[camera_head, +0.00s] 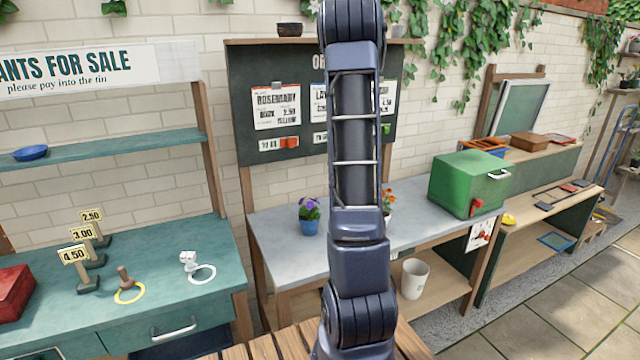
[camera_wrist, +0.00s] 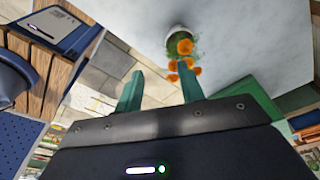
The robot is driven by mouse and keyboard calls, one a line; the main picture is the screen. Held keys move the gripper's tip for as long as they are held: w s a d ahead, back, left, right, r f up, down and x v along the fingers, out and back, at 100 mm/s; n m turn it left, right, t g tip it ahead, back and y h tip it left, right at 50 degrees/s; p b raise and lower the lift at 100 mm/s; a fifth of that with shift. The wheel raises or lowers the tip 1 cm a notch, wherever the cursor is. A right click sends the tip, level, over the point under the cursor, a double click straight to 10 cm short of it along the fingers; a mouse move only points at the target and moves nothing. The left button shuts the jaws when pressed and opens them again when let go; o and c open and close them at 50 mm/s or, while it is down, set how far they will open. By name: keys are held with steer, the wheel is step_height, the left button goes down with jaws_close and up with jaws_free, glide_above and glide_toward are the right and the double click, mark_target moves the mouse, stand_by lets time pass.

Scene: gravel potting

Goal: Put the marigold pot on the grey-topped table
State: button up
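The marigold pot (camera_head: 388,218), white with orange flowers, stands on the grey-topped table (camera_head: 279,240), partly hidden behind my arm in the head view. In the wrist view the marigold pot (camera_wrist: 178,34) rests on the grey top (camera_wrist: 255,40), its orange blooms pointing toward my gripper. My gripper (camera_wrist: 160,88) is open with nothing between its two green fingers. The blooms appear just beyond the right finger's tip; the exact distance is unclear. My gripper is hidden in the head view.
A blue pot of purple flowers (camera_head: 309,215) stands left on the same top. A green box (camera_head: 465,185) stands at its right end. A white bucket (camera_head: 414,279) sits on the shelf below. A teal counter (camera_head: 150,300) holds price signs at left.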

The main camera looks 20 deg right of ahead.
steer(key=s+a+r+n+t, duration=0.1)
steer(key=s+a+r+n, duration=0.3)
steer(key=a, duration=0.3)
steer(key=s+a+r+n+t+y, duration=0.1)
steer(key=s+a+r+n, duration=0.35)
steer(key=a, duration=0.25)
steer(key=s+a+r+n+t, duration=0.1)
steer(key=s+a+r+n, duration=0.2)
steer(key=a+n, duration=0.25)
steer(key=s+a+n+t, duration=0.2)
steer(key=s+a+n, duration=0.9)
steer(key=s+a, duration=0.2)
steer(key=s, duration=0.2)
steer(key=shift+s+t, duration=0.35)
steer(key=shift+t, duration=0.05)
